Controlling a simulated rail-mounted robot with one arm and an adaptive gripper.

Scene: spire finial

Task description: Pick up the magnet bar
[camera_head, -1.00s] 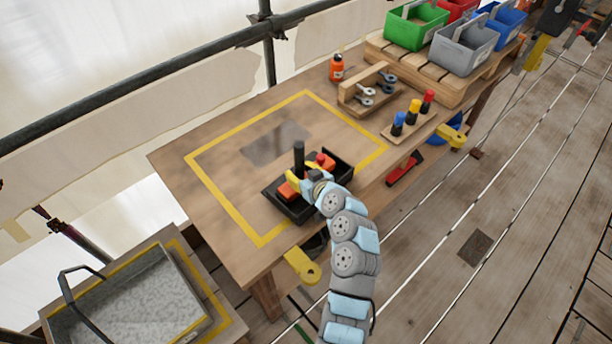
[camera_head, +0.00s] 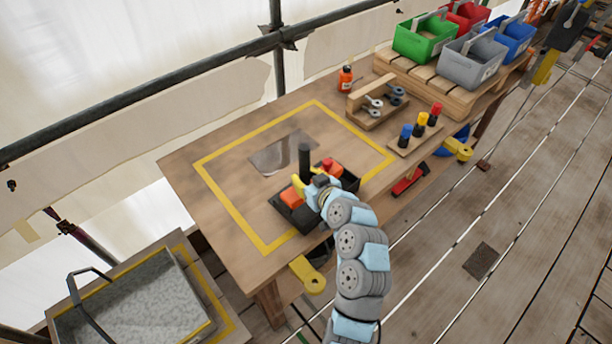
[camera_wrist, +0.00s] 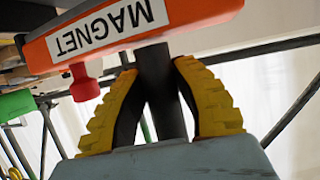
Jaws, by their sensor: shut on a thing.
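The magnet bar (camera_head: 291,198) is orange with a red knob and an upright black handle post (camera_head: 305,158). It is at the black tray (camera_head: 285,213) on the workbench; I cannot tell whether it rests there or is slightly raised. In the wrist view the magnet bar (camera_wrist: 180,18) fills the top, with a white MAGNET label. My gripper (camera_wrist: 157,72) has its yellow fingers on both sides of the black post, shut on it. In the head view my gripper (camera_head: 302,186) is at the post, and my arm hides part of the tray and bar.
Yellow tape (camera_head: 228,212) outlines a work area around the tray. A wooden tool rack (camera_head: 372,112), an orange bottle (camera_head: 345,78) and a holder with colored-top cylinders (camera_head: 414,140) stand at the bench's right. Colored bins (camera_head: 468,58) sit beyond. A metal scaffold pipe runs behind the bench.

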